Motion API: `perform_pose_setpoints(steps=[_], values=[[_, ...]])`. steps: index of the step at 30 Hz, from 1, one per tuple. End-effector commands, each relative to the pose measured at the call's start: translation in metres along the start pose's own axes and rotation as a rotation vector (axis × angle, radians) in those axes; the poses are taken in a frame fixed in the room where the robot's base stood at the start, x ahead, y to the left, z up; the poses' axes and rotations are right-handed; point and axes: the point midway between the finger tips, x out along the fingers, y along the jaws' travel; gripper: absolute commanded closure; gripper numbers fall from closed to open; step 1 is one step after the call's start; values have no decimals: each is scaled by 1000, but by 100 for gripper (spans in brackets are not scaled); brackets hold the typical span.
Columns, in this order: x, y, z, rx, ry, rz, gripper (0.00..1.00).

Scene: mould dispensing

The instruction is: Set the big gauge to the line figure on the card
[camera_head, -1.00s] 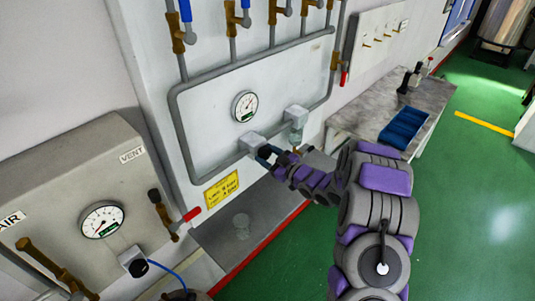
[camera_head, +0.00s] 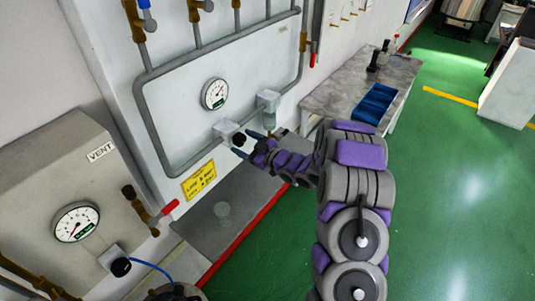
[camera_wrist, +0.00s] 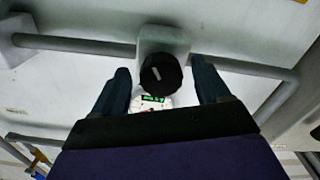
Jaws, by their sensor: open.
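A round white gauge (camera_head: 215,94) hangs on the pale wall panel; its needle appears to point to the upper right, but the figures are too small to read. Below it a grey block (camera_head: 225,130) carries a black knob (camera_head: 239,139). The knob (camera_wrist: 161,74) has a pale mark in the wrist view. My gripper (camera_head: 247,143) is open in front of the knob, one finger on each side, with gaps visible in the wrist view. The yellow card (camera_head: 198,181) is below the block; its handwriting is not clearly legible.
A second gauge (camera_head: 76,222) and its knob (camera_head: 121,267) are on the box labelled VENT at left. Grey pipes (camera_head: 158,122) frame the panel. A bench (camera_head: 333,98) with a blue tray (camera_head: 374,104) stands to the right. Green floor is open at right.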

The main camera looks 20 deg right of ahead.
Motion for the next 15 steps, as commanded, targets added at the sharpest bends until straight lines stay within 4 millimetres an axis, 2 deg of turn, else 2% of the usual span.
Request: perform_pose_setpoints(steps=[15], values=[[-95, 2, 2, 0, -2, 3, 24]])
